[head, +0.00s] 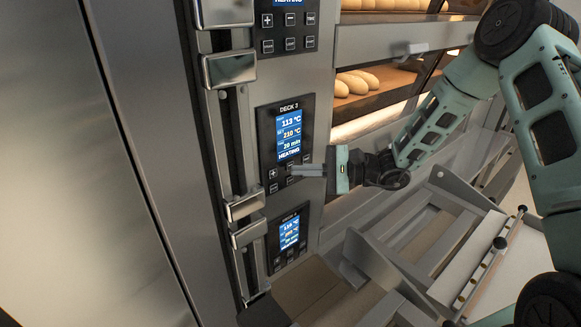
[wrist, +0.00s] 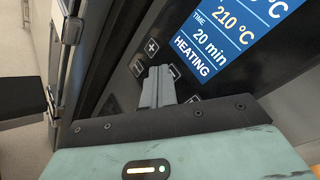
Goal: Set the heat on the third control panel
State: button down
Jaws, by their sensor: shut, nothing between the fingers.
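The Deck 3 control panel (head: 284,117) is a black panel on the steel oven front in the middle of the head view. Its blue screen (head: 288,134) reads 113 °C, 210 °C, 20 min and HEATING. Below the screen are small square buttons, among them a plus button (head: 272,173), also seen in the wrist view (wrist: 152,47). My gripper (head: 293,170) is shut and empty. In the wrist view its fingertips (wrist: 158,70) lie over the button area, below and right of the plus. They hide part of the buttons; I cannot tell whether they touch.
Another control panel (head: 288,237) sits below and one (head: 287,30) above. Door handles (head: 229,68) stand out left of the panels. Loaves (head: 357,81) lie in the oven decks at right. A steel frame (head: 410,225) stands at lower right.

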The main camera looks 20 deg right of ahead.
jog(key=shift+w+a, duration=0.15)
jog(key=shift+w, duration=0.2)
dwell(0.9)
jog(key=shift+s, duration=0.1)
jog(key=shift+s+d, duration=0.3)
jog(key=shift+s, duration=0.35)
jog(key=shift+s+d, duration=0.3)
jog(key=shift+s, duration=0.45)
jog(key=shift+s+d, duration=0.35)
jog(key=shift+s, duration=0.45)
jog(key=shift+s+d, duration=0.3)
jog(key=shift+s, duration=0.45)
